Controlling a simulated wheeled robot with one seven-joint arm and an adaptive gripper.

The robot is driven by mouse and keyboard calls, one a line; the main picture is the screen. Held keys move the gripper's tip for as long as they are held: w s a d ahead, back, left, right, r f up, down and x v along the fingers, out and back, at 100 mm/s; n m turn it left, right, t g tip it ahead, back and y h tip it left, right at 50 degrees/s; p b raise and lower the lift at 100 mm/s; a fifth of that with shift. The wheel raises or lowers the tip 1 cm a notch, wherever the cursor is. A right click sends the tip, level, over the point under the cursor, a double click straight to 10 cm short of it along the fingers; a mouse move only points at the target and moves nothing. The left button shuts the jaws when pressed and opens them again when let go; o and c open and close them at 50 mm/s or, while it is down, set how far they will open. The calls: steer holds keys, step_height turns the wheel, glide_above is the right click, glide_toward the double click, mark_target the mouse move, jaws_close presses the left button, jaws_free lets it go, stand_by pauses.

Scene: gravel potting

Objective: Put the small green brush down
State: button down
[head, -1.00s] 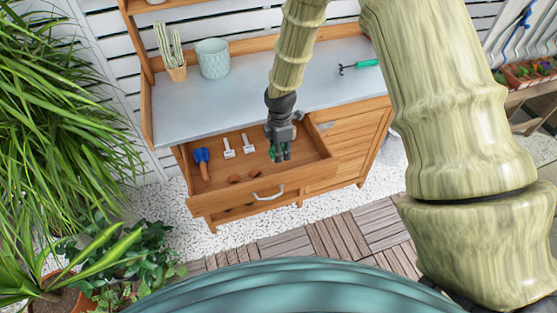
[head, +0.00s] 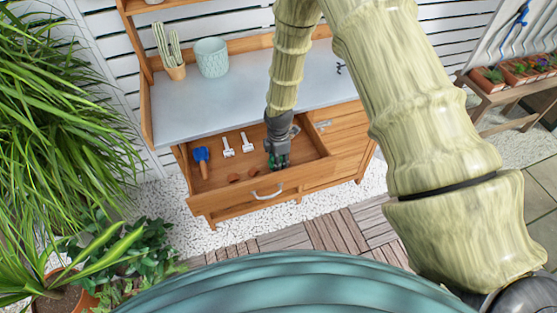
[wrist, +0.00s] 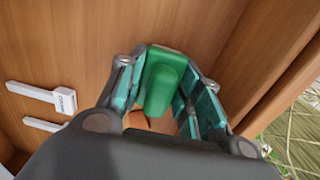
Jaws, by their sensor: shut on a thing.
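My gripper (head: 277,164) is inside the open wooden drawer (head: 236,203) of the potting bench, pointing down near the drawer's right side. It is shut on the small green brush (wrist: 162,82), which shows between the two fingers in the wrist view. In the head view only bits of green show at the fingers. The brush is close to a wooden drawer wall. I cannot tell whether it touches the drawer floor; its lower part is hidden.
The drawer also holds a blue-headed tool (head: 202,157) at left, two white T-shaped markers (head: 228,147) and brownish pieces (head: 235,178). The bench top (head: 200,108) carries a cactus pot (head: 175,72) and a pale green pot (head: 212,57). A dark fork (head: 340,68) is partly behind my arm.

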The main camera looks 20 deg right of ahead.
steer(key=shift+f, duration=0.2)
steer(key=c, duration=1)
jaws_free()
steer(key=shift+r, duration=0.1)
steer(key=shift+r+b, duration=1.95)
steer(key=shift+r, duration=4.2)
